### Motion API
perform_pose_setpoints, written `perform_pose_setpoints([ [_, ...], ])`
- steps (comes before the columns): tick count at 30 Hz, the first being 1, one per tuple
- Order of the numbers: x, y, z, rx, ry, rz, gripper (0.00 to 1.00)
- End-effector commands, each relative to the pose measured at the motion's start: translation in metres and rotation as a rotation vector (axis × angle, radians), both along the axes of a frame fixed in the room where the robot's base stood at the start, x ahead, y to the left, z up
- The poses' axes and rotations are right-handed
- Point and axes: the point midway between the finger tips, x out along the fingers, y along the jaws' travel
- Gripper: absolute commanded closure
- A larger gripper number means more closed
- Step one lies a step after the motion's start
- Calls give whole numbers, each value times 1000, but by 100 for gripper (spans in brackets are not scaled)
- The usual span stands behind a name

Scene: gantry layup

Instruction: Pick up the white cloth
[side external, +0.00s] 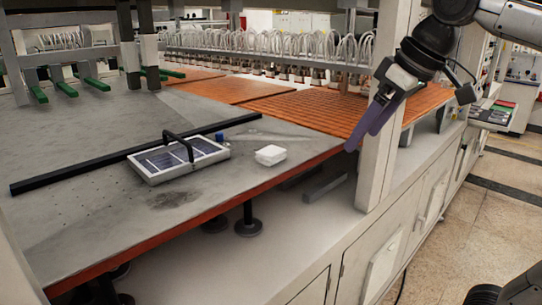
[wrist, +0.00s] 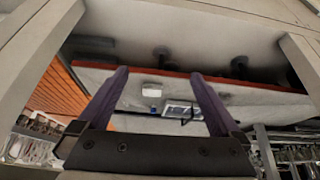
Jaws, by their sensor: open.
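The white cloth (side external: 270,155) is a small, folded, block-like bundle on the grey tabletop, near its orange-red front edge in the side external view. In the wrist view the cloth (wrist: 151,90) lies beyond my fingers, between them in the picture. My gripper (side external: 360,138) has purple fingers pointing down and left, in the air beside a pale post, right of the cloth and apart from it. In the wrist view my gripper (wrist: 160,78) has its two fingers spread wide with nothing between them.
A carrier with dark panels and a black handle (side external: 178,157) stands left of the cloth, with a small blue item (side external: 219,137) behind it. A black bar (side external: 140,153) lies across the table. A pale upright post (side external: 385,110) stands close to my gripper. Orange slatted panels (side external: 330,112) lie behind.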

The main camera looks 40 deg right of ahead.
Motion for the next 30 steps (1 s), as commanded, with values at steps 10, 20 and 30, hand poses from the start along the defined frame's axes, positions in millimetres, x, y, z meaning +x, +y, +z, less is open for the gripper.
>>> perform_pose_setpoints([
  [10, 119, -5, 48, 1, 32, 8, 0],
  [20, 160, -8, 15, 4, 85, 1, 0],
  [30, 182, -6, -40, 4, 85, 1, 0],
])
